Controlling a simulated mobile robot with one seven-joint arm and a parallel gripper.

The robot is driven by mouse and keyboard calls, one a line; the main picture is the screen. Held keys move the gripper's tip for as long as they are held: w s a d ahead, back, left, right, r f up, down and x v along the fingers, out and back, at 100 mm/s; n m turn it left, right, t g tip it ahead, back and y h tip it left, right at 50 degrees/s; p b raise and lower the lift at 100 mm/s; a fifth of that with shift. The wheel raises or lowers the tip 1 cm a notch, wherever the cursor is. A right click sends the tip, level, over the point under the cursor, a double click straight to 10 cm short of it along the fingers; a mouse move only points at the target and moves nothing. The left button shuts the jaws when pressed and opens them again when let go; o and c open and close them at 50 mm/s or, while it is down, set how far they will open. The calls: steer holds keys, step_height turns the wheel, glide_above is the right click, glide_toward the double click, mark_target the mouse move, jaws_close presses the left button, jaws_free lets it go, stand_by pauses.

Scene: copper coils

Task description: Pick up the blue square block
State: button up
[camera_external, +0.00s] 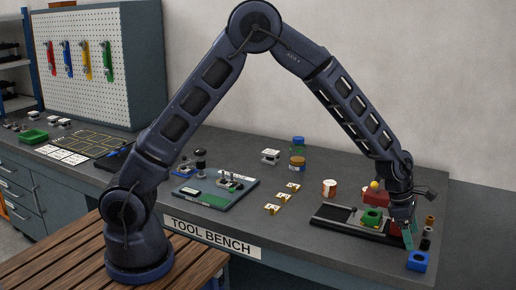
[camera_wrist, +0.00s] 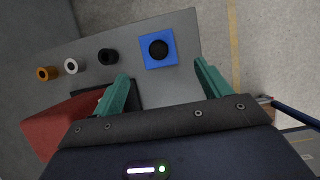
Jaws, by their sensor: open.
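The blue square block (camera_external: 418,261) sits near the front right corner of the bench and has a dark round hole in its top. In the wrist view the blue block (camera_wrist: 159,51) lies flat, ahead of the fingertips and between their lines. My gripper (camera_external: 407,236) hangs above the bench, a little behind and left of the block. In the wrist view its two green fingers (camera_wrist: 163,72) are spread apart with nothing between them. The block is apart from both fingers.
Beside the block stand a black ring (camera_wrist: 108,57), a white ring (camera_wrist: 71,66) and a copper-coloured ring (camera_wrist: 47,73). A black tray (camera_external: 330,215) with a green block (camera_external: 372,216) lies left of my gripper. The bench edge is close to the block.

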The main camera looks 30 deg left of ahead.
mark_target(419, 260)
steer(key=shift+d+x, duration=0.2)
steer(key=shift+x, duration=3.6)
steer(key=shift+c, duration=0.3)
steer(key=c, duration=1.2)
steer(key=shift+o, duration=0.2)
steer(key=shift+r, duration=0.1)
